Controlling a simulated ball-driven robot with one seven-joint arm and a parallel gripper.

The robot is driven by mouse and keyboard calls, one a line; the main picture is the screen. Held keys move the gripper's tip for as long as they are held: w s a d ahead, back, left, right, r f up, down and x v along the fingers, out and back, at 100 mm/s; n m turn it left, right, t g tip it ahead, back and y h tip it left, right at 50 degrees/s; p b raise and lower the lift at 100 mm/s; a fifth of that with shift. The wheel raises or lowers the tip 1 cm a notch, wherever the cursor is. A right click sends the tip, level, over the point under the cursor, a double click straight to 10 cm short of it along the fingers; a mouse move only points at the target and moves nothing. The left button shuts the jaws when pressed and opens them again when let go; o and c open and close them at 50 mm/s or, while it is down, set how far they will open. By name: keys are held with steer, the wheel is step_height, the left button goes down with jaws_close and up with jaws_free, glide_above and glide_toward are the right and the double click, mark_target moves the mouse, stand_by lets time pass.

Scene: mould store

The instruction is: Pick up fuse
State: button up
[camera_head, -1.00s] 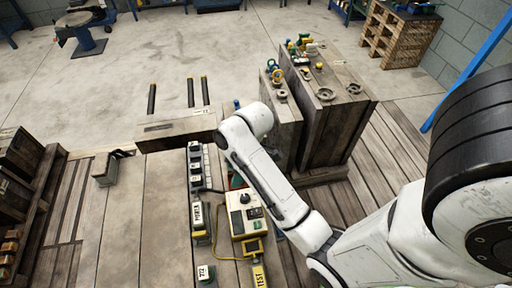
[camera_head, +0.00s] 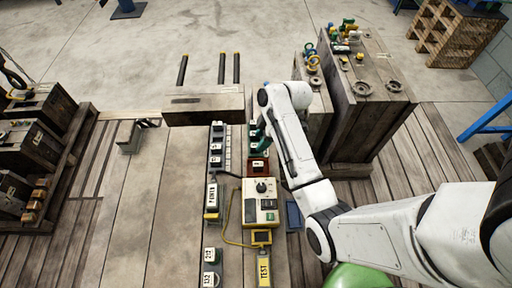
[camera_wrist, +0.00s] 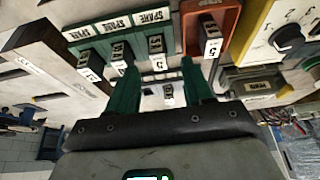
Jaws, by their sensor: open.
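Small dark fuses with white number labels show in several places. In the wrist view, dark fuses (camera_wrist: 120,53) sit in a green row marked SPARE, and another fuse (camera_wrist: 211,38) labelled 5 sits in an orange-red holder (camera_wrist: 226,16). This holder also shows in the head view (camera_head: 258,167). My gripper (camera_wrist: 160,84) has two green fingers, apart, below the SPARE row in the picture. A small labelled fuse (camera_wrist: 168,94) shows in the gap between them, not visibly gripped. In the head view, my gripper (camera_head: 258,139) is over the spare row, partly hidden by my arm.
A cream tester box (camera_head: 261,201) with a knob and yellow cable stands near the holder. A grey fuse strip (camera_head: 217,147) and POWER block (camera_head: 211,198) lie left. A wooden beam (camera_head: 203,105) and tall crates (camera_head: 365,115) stand behind.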

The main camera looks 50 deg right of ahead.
mark_target(256, 145)
steer(key=shift+x, duration=1.75)
steer(key=shift+w, duration=0.1)
steer(key=shift+c, duration=0.5)
jaws_close()
